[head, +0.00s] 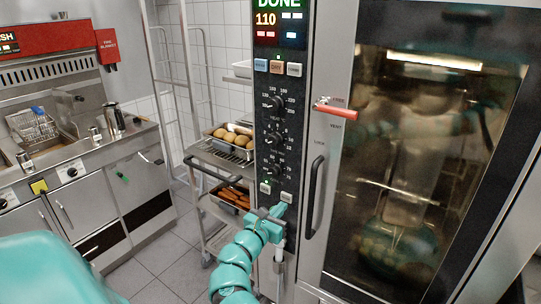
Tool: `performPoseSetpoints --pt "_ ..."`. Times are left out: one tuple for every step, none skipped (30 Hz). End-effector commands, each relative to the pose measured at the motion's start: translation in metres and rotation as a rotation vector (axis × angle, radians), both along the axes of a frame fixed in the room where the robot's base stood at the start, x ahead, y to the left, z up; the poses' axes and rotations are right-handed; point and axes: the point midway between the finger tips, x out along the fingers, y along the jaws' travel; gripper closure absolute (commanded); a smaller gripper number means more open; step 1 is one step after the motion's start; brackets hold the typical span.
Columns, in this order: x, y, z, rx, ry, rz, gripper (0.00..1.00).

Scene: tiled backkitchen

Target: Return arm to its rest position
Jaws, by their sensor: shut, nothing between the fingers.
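My teal arm reaches up from the bottom middle of the head view. My gripper (284,204) is at its upper end, shut and empty. It is in front of the lower part of the oven's control panel (275,150), close to two small pale buttons (286,197). Whether it touches the panel I cannot tell. The oven display (279,18) reads DONE and 110. The oven door (420,150) is closed, with a black vertical handle (314,197) and a red lever (335,109) beside it.
A wheeled rack (213,152) holds a tray of round rolls (232,138) and a lower tray of orange-brown food (234,196). A steel fryer counter (65,165) stands at the left with a jug (114,117). The tiled floor (155,262) between is clear.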

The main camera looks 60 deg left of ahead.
Motion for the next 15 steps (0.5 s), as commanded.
performPoseSetpoints --pt "-0.004 -0.002 -0.001 0.0 0.001 -0.002 1.0" --pt "-0.008 -0.002 -0.001 0.001 0.001 -0.002 1.0" --pt "-0.012 -0.003 -0.001 0.001 0.001 -0.001 1.0" --pt "-0.015 -0.003 -0.001 -0.001 0.001 -0.001 1.0" --pt "-0.018 -0.003 -0.002 -0.002 0.001 0.001 1.0" --pt "-0.022 -0.003 -0.002 -0.002 0.001 0.002 1.0" --pt "-0.024 -0.004 -0.002 -0.002 0.001 0.001 1.0" --pt "-0.026 -0.004 -0.002 -0.002 0.001 0.0 1.0" --pt "-0.029 -0.005 -0.001 -0.001 0.001 0.001 1.0" --pt "-0.031 -0.005 -0.001 -0.001 0.001 0.001 1.0" --pt "-0.032 -0.005 -0.001 -0.001 0.001 0.0 1.0" --pt "-0.033 -0.006 -0.001 -0.001 0.001 -0.001 1.0" --pt "-0.034 -0.006 -0.001 -0.001 0.001 -0.001 1.0" --pt "-0.034 -0.006 -0.001 -0.001 0.0 -0.002 1.0" --pt "-0.035 -0.007 -0.001 -0.001 0.0 -0.002 1.0"
